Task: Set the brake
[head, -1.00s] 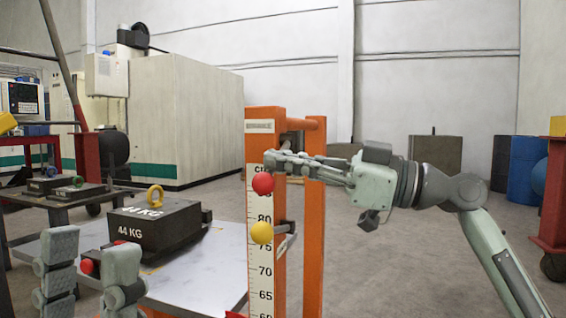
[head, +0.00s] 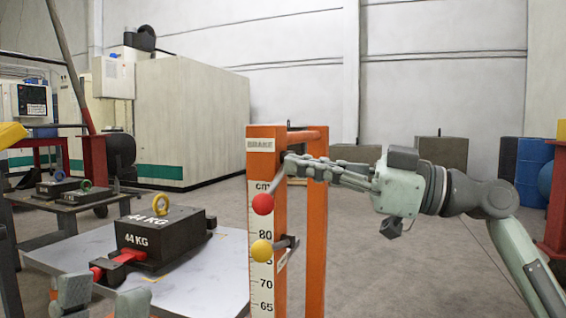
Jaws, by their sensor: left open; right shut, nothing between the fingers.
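The brake lever is a dark rod with a red ball (head: 263,204) on its end, on an orange frame (head: 313,230) under a plate reading "BRAKE" (head: 260,144). The rod slopes down from the frame to the ball. My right gripper (head: 290,166) is shut and empty, coming in from the right. Its fingertips are at the orange post, just above and right of the red ball; I cannot tell if they touch the rod. My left gripper (head: 103,297) is open at the bottom left, in front of the table and partly cut off by the picture edge.
A second lever with a yellow ball (head: 262,250) sits lower on the frame, beside the cm scale (head: 262,285). A black 44 KG block (head: 160,238) with a yellow ring and red part stands on the grey table (head: 205,275). Open floor lies behind the frame.

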